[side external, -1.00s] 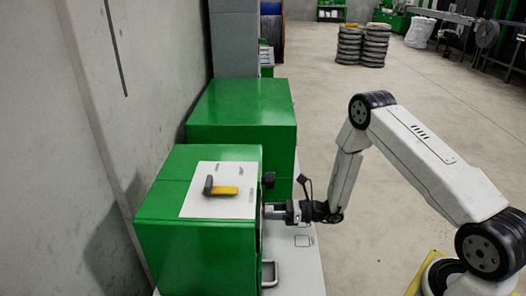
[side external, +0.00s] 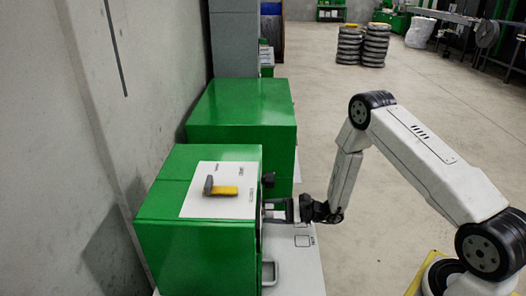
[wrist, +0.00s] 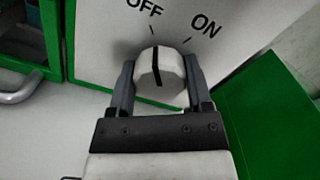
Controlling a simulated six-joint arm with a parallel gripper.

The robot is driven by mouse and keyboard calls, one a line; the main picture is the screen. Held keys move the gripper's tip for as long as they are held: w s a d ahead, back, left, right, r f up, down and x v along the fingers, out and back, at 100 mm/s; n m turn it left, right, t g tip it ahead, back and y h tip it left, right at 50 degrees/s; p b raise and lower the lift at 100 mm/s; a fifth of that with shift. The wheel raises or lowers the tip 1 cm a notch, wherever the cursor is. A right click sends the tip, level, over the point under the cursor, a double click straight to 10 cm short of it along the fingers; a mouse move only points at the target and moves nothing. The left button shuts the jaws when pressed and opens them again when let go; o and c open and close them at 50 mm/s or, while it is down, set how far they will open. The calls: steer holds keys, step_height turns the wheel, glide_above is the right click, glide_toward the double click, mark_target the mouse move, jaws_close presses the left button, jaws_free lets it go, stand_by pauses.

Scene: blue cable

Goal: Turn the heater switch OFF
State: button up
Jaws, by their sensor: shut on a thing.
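The heater switch is a pale round knob (wrist: 160,68) with a black pointer line, on a light panel marked OFF and ON in the wrist view. The line points up and slightly left, toward the OFF tick. My gripper (wrist: 159,74) has one dark finger on each side of the knob and is shut on it. In the side view my gripper (side external: 279,207) reaches the right-hand face of the front green box (side external: 200,245). That face and the knob are hidden there.
A yellow-and-grey handle (side external: 222,190) lies on the box's top plate. A black knob (side external: 268,180) sticks out above my gripper. A metal handle (side external: 270,273) is below it. Another green box (side external: 243,113) stands behind. The floor to the right is open.

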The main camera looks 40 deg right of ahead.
steer(key=shift+n, duration=0.4)
steer(key=o, duration=1.3)
steer(key=shift+s+d, duration=0.15)
steer(key=shift+v, duration=3.75)
steer(key=shift+r, duration=0.1)
